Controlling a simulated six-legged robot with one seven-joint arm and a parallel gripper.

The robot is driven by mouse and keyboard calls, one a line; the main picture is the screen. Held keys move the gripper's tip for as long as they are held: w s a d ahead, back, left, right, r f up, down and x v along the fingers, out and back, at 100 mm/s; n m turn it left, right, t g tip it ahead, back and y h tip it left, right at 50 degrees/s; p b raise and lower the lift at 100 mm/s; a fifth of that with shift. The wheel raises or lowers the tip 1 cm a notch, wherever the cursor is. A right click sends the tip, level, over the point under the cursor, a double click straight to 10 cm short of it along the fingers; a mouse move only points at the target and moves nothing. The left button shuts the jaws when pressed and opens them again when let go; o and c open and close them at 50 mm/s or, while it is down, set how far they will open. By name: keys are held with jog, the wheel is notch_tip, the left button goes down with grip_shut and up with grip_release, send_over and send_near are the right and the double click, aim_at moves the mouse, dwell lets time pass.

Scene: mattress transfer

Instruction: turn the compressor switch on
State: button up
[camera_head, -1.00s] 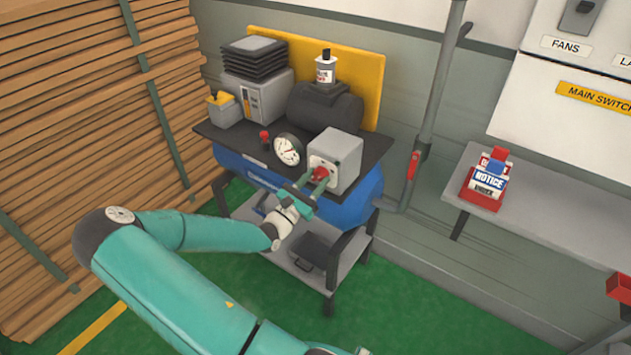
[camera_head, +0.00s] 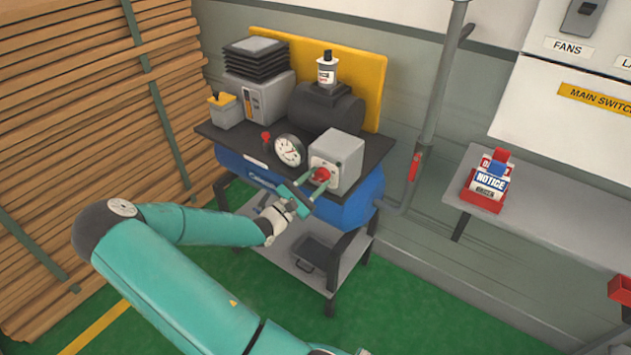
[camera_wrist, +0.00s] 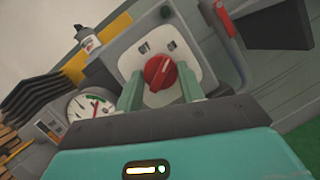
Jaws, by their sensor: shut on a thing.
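The compressor switch is a red rotary knob (camera_head: 322,174) on a pale plate on the front of a grey box (camera_head: 345,158). In the wrist view the knob (camera_wrist: 160,72) sits near the middle, its pale bar tilted from upright. My gripper (camera_head: 313,180) reaches up to the knob from the front left. In the wrist view its two green fingers (camera_wrist: 159,88) stand on either side of the knob, shut on it. The exact finger contact is hard to see.
A white pressure gauge (camera_head: 289,150) is just left of the box. A small red knob (camera_head: 265,137) stands beyond it. The blue tank (camera_head: 350,205) lies under the black top. A grey pipe (camera_head: 437,110) with a red handle rises at the right.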

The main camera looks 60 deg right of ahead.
jog(key=o, duration=1)
jog(key=shift+c, duration=0.2)
jog(key=shift+a, duration=0.1)
jog(key=v, duration=1.3)
jog(key=shift+w+a, duration=0.2)
jog(key=shift+a, duration=0.1)
jog(key=shift+f, duration=0.15)
